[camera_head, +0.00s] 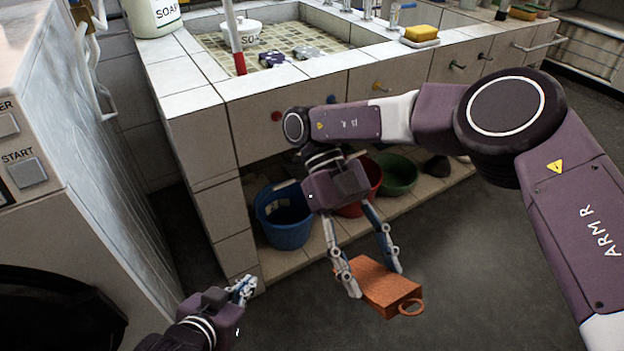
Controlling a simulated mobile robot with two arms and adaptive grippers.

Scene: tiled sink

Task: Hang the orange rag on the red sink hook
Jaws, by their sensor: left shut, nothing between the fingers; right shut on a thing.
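The orange rag (374,281) is a folded orange block with a ring (411,307) at its right end. My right gripper (376,279) is shut on the rag, with its fingers on either side, and holds it low in front of the sink's lower shelf. The red sink hook (276,117) is a small red knob on the tiled front of the sink, up and to the left of the rag. Nothing hangs on it. My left gripper (245,286) is shut and empty near the bottom left, apart from the rag.
Blue (331,99), yellow (379,87) and dark (457,65) hooks line the same front. Blue (287,231), red (371,187) and green (397,174) basins stand on the shelf below. A white machine (100,170) is close on the left. The floor at right is clear.

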